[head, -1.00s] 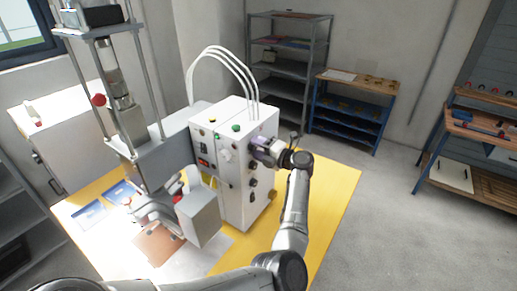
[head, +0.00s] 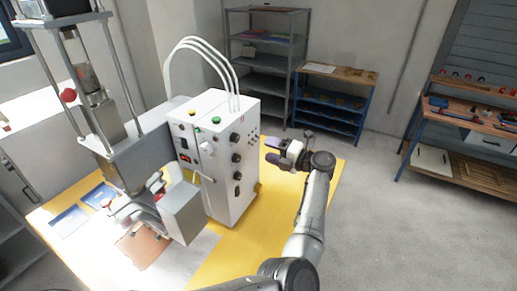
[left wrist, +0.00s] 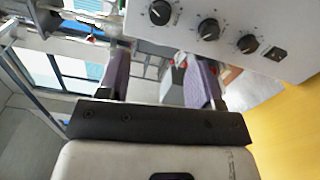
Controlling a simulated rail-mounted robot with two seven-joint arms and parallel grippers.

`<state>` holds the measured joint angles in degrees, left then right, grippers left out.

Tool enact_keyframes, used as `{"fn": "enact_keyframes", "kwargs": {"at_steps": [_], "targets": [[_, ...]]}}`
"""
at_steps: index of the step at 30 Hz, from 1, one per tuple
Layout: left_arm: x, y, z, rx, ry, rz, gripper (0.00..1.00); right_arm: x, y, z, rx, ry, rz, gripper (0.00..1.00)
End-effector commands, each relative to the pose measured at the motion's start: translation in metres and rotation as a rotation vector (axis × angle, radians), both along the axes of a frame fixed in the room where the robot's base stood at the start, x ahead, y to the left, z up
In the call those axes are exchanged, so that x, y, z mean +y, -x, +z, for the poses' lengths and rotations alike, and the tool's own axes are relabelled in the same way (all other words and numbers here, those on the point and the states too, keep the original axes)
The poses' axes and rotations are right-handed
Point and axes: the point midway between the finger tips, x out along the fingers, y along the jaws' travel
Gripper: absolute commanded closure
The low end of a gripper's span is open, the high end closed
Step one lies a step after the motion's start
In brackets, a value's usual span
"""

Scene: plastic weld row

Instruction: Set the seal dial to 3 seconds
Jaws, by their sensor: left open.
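The white control box (head: 220,150) stands on the yellow table. Its right-hand face bears a column of black dials: an upper dial (head: 235,137), a middle dial (head: 236,157) and a lower dial (head: 237,174). The dials also show in the left wrist view (left wrist: 209,29), with scale marks around them. I cannot read the labels or settings, nor tell which is the seal dial. My left gripper (head: 270,151) is open and empty, to the right of this face and apart from it. Its purple-padded fingers show in the left wrist view (left wrist: 160,68). My right gripper is not in view.
A black switch (head: 237,190) sits below the dials. The welding press (head: 130,150) stands left of the box, and white hoses (head: 205,50) arch above it. The yellow table (head: 265,210) is clear right of the box. Shelves and benches stand farther back.

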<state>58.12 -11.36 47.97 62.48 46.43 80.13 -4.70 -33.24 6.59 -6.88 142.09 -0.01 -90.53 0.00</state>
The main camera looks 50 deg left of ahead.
Motion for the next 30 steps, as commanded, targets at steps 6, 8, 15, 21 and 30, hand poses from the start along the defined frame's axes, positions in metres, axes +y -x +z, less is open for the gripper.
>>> {"fn": "enact_keyframes", "kwargs": {"at_steps": [6,8,15,21,30], "targets": [[-0.017,-0.008,-0.001,0.001,0.0,-0.001,0.4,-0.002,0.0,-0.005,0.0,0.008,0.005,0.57],[-0.019,-0.009,0.0,0.001,-0.001,-0.001,0.4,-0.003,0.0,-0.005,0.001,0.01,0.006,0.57],[-0.021,-0.01,0.0,0.001,0.0,0.0,0.4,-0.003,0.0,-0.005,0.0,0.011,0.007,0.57],[-0.021,-0.01,0.0,0.001,0.0,0.0,0.4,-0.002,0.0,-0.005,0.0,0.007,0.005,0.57],[-0.019,-0.012,0.001,-0.003,-0.006,-0.02,0.4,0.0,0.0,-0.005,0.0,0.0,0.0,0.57]]}}
